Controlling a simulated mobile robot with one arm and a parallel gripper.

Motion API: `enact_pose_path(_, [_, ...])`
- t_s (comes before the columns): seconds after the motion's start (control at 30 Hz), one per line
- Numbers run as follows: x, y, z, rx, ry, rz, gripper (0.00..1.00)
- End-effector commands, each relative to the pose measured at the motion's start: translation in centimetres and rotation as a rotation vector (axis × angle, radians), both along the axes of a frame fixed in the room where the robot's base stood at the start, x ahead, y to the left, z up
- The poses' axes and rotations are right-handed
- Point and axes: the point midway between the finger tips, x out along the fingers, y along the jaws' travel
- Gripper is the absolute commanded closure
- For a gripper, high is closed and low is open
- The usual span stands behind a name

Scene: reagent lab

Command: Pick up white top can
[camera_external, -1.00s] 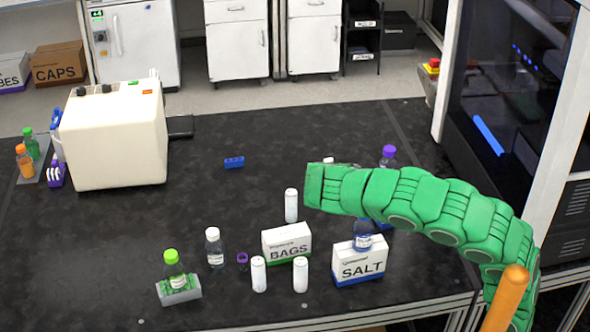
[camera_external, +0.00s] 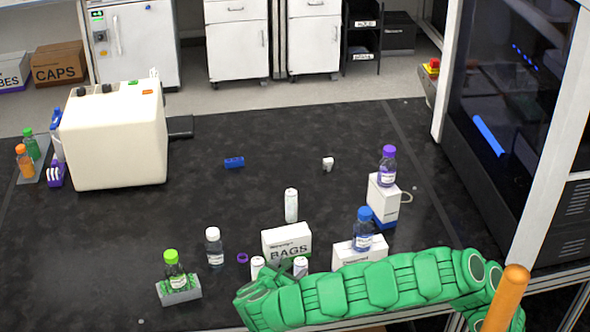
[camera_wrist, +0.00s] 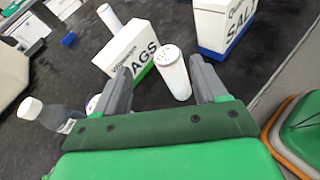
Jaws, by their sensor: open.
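Several white cans stand on the black bench. In the wrist view one upright white can (camera_wrist: 173,75) with a dotted white top shows between and just beyond the fingertips of my gripper (camera_wrist: 160,66). It appears to be the right front can (camera_external: 300,264) in the external view, its lower part hidden by my arm. My gripper is open with nothing held. The left front can (camera_external: 258,265) is mostly hidden by my arm, and largely behind the left finger in the wrist view. A third can (camera_external: 291,205) stands behind the BAGS box.
The BAGS box (camera_external: 287,242) stands close behind the front cans. The SALT box (camera_external: 350,254) is to their right, a blue-capped bottle (camera_external: 363,232) behind it. A white-capped bottle (camera_external: 214,248) and a purple ring (camera_external: 243,258) are left. The bench's middle is mostly clear.

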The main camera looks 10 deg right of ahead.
Motion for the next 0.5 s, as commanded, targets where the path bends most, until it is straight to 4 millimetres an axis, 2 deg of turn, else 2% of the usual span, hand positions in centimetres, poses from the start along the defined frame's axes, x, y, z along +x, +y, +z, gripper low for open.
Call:
enact_pose_path(0.03, [-0.3,0.1,-1.4,-0.039,0.024,0.015,0.28])
enact_pose_path(0.1, [-0.8,0.1,-2.9,-0.083,0.052,0.033,0.28])
enact_pose_path(0.2, [-1.1,0.1,-4.1,-0.12,0.077,0.049,0.28])
enact_pose_path(0.33, [-1.1,-0.1,-4.8,-0.139,0.089,0.056,0.28])
enact_pose_path(0.5, [0.1,-0.9,-5.3,-0.142,0.089,0.055,0.28])
